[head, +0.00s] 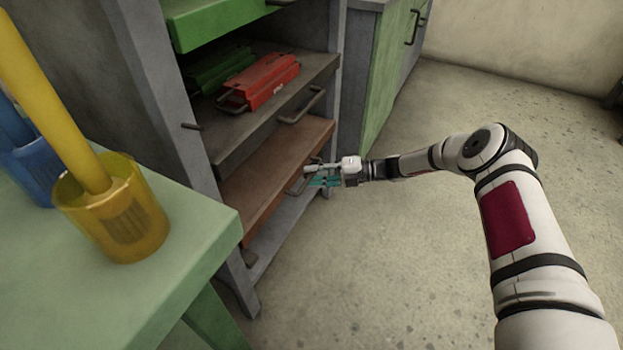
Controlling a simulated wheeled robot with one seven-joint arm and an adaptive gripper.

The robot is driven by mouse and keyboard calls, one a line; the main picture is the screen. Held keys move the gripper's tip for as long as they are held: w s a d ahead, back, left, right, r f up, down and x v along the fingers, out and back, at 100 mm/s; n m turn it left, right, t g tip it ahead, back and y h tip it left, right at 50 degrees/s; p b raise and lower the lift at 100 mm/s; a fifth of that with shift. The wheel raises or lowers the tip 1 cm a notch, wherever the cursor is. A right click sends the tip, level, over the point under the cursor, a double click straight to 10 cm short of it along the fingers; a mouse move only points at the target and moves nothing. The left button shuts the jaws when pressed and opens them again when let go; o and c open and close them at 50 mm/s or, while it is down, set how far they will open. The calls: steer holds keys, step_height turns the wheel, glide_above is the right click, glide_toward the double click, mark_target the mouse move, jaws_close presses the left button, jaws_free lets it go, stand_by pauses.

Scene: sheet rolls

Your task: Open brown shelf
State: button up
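The brown shelf (265,185) is the lower pull-out board in the grey rack. It has a dark bar handle (297,187) on its front edge. My gripper (312,176) is at this front edge, coming from the right, with its fingertips at or just beside the handle. It has white and teal parts. It is too small here to tell whether the fingers are open or closed around the handle, or whether they touch it. Part of the handle is hidden behind the gripper.
A grey shelf (235,138) above holds red (270,82) and green (218,70) objects and has its own handle (302,106). A green shelf (215,22) is higher up. A green table (195,235) with a yellow cup (115,215) stands at left. Floor at right is clear.

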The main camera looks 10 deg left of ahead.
steer(key=shift+a, duration=0.55)
jaws_close()
steer(key=shift+d, duration=0.15)
